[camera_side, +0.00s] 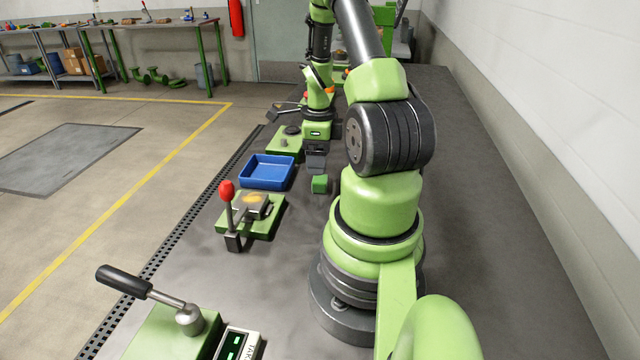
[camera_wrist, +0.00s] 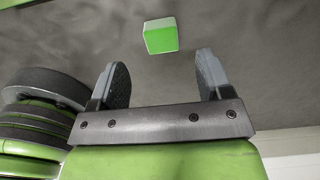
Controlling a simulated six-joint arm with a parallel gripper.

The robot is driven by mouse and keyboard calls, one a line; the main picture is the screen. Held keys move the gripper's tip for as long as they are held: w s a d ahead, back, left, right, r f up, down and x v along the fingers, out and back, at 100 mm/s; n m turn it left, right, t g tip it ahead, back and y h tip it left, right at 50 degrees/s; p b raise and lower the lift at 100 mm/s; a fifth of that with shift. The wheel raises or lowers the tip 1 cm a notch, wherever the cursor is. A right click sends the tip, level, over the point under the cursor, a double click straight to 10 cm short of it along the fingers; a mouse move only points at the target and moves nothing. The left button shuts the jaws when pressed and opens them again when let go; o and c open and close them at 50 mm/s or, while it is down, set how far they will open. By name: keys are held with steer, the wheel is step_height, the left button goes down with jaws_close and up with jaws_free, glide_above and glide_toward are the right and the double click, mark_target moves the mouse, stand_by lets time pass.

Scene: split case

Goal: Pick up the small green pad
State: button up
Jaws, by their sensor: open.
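The small green pad (camera_side: 319,184) is a little block lying on the dark grey table, right of the blue tray in the side view. My gripper (camera_side: 316,162) is just beyond and above it there. In the wrist view the green pad (camera_wrist: 160,36) lies ahead of my gripper (camera_wrist: 158,80), roughly in line with the gap between the fingers. The two grey fingers are apart with nothing between them. The pad is not touched by them in the wrist view.
A blue tray (camera_side: 267,172) stands left of the pad. A green fixture with a red-knobbed lever (camera_side: 228,205) stands nearer, and another green fixture (camera_side: 286,141) lies behind the tray. A black-handled lever (camera_side: 150,290) is at the front left. The table right of my arm is bare.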

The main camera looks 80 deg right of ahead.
mark_target(320, 178)
step_height(320, 178, down, 6)
steer(key=shift+s+d+f, duration=0.1)
steer(key=shift+f, duration=0.15)
steer(key=c, duration=1)
